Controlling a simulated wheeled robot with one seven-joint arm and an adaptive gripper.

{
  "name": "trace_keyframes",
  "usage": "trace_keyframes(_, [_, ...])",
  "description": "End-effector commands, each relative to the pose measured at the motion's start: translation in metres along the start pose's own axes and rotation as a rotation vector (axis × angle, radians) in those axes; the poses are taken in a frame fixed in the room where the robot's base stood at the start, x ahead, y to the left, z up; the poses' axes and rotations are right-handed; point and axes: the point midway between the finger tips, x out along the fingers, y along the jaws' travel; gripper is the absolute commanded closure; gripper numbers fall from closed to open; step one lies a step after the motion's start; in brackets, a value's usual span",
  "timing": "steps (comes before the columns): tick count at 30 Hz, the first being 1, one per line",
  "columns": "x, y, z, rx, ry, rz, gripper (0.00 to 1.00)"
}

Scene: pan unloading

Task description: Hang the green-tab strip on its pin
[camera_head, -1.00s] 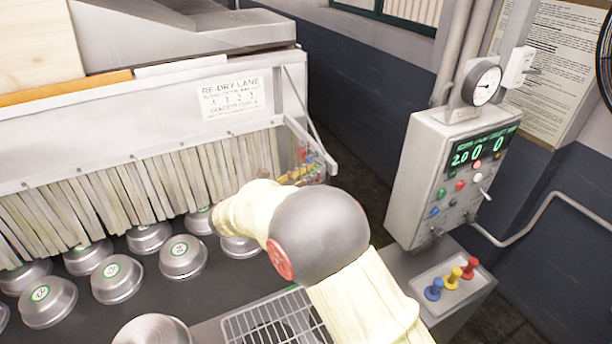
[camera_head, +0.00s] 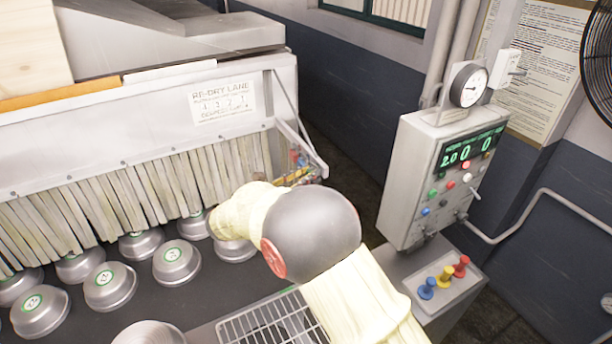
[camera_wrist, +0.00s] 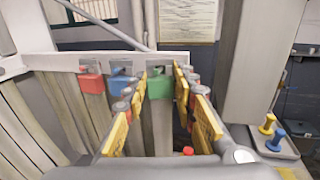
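In the wrist view, the green tab (camera_wrist: 161,86) sits at the height of a pale rail, with a grey strip (camera_wrist: 160,128) hanging below it. A small peg shows at its top; whether the tab is fully on it is not clear. My gripper (camera_wrist: 160,73) has two yellow-padded fingers, spread apart, one on each side of the green tab. I see no clear contact between them. A red tab (camera_wrist: 91,83) and a blue tab (camera_wrist: 122,83) hang to the left on the rail. In the head view, my arm hides most of the gripper at the curtain's right end.
A strip curtain (camera_head: 110,205) hangs from the lane housing, with several metal pans (camera_head: 176,262) below. A control box (camera_head: 440,180) stands to the right, above a tray with blue, yellow and red pegs (camera_head: 444,275). A wire grate (camera_head: 270,320) lies in front.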

Motion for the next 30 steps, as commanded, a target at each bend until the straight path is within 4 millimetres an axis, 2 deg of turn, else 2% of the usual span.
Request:
trace_keyframes(11, [0.000, 0.000, 0.000, 0.000, 0.000, 0.000, 0.52])
trace_keyframes(20, [-0.001, 0.000, 0.000, 0.000, 0.000, 0.000, 0.52])
trace_keyframes(26, [-0.021, 0.001, 0.000, 0.000, 0.000, 0.003, 0.52])
trace_keyframes(30, [-0.050, 0.002, 0.000, 0.000, 0.000, 0.005, 0.52])
